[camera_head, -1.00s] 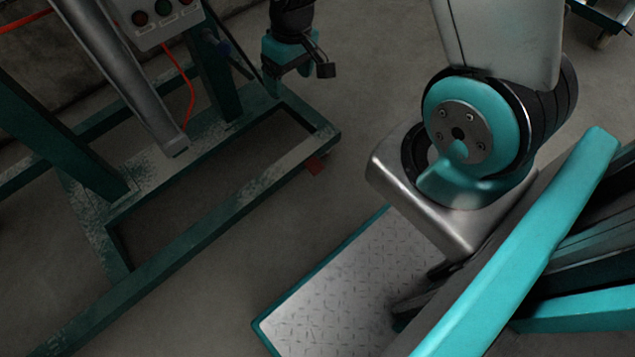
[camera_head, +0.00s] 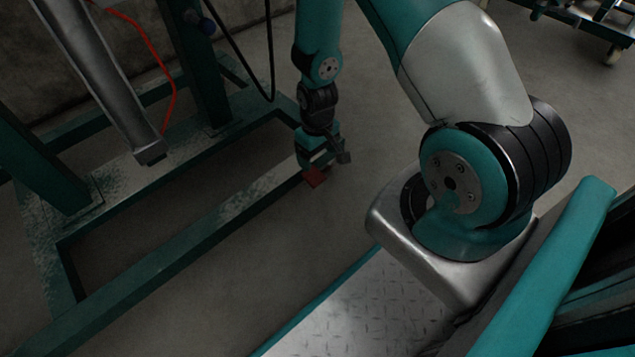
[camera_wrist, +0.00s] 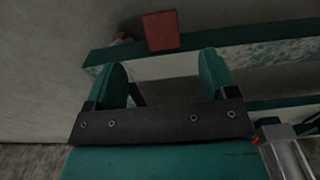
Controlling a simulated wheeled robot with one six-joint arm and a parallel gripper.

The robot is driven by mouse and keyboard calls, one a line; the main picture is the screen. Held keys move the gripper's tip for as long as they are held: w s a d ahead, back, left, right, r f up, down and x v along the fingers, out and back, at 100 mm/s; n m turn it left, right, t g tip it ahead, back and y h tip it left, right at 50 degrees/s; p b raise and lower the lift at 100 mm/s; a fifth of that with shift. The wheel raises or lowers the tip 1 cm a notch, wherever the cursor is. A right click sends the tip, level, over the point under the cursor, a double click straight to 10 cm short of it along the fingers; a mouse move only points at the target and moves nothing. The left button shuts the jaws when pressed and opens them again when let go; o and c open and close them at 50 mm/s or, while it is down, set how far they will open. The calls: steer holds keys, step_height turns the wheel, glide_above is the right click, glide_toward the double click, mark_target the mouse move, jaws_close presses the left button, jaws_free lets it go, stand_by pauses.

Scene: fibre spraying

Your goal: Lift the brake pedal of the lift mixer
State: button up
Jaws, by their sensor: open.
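The brake pedal is a small red plate (camera_head: 315,177) at the right end of the mixer's green floor frame (camera_head: 190,228).
The mixer's green frame beam (camera_wrist: 265,35) runs across the wrist view behind the fingers. A grey column (camera_head: 95,80) and a red cable (camera_head: 160,60) stand at the left. A black cable hangs behind my gripper. Bare concrete floor (camera_head: 370,130) lies right of the frame.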

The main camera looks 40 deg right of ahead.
mark_target(317, 179)
step_height(317, 179, down, 9)
steer(key=b, duration=0.4)
steer(key=shift+f+b, duration=0.15)
steer(key=shift+b, duration=0.15)
